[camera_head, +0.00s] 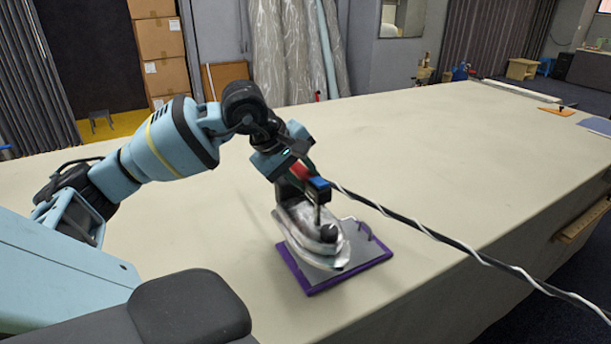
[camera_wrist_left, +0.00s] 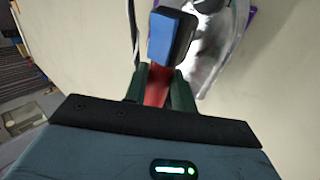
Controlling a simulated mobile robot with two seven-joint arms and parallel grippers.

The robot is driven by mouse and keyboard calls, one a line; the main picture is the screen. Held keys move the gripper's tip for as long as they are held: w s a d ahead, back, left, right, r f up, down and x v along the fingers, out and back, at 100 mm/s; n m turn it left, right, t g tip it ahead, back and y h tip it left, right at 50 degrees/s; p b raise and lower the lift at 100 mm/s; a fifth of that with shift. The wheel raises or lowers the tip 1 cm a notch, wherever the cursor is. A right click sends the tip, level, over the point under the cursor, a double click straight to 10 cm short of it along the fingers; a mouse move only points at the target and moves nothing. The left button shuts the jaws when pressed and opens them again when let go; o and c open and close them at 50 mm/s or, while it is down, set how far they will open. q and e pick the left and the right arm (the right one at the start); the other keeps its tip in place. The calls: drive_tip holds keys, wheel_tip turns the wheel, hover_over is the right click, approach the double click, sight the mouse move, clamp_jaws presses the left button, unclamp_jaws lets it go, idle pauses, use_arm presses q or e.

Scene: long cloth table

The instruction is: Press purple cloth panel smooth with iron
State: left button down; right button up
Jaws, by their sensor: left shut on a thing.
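The iron (camera_head: 308,232) has a silver body, a dark knob at its front and a handle with red and blue parts. It is over the purple cloth panel (camera_head: 300,278), which shows as a purple border around a flat grey area near the table's front edge. I cannot tell whether the iron's sole touches the panel. My left gripper (camera_head: 297,176) is shut on the iron's handle. In the left wrist view, the dark green fingers close on the red part of the handle (camera_wrist_left: 157,88), with the silver body beyond. The iron hides much of the panel. My right gripper is out of view.
A black cord with a white spiral (camera_head: 450,241) runs from near the iron to the lower right, over the table edge. The long cloth table (camera_head: 420,135) is largely bare. A small orange-brown board (camera_head: 558,111) lies at the far right.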

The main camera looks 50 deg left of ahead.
sight(310, 212)
use_arm(q)
drive_tip(key=shift+w+r, duration=0.1)
drive_tip(key=shift+r, duration=0.15)
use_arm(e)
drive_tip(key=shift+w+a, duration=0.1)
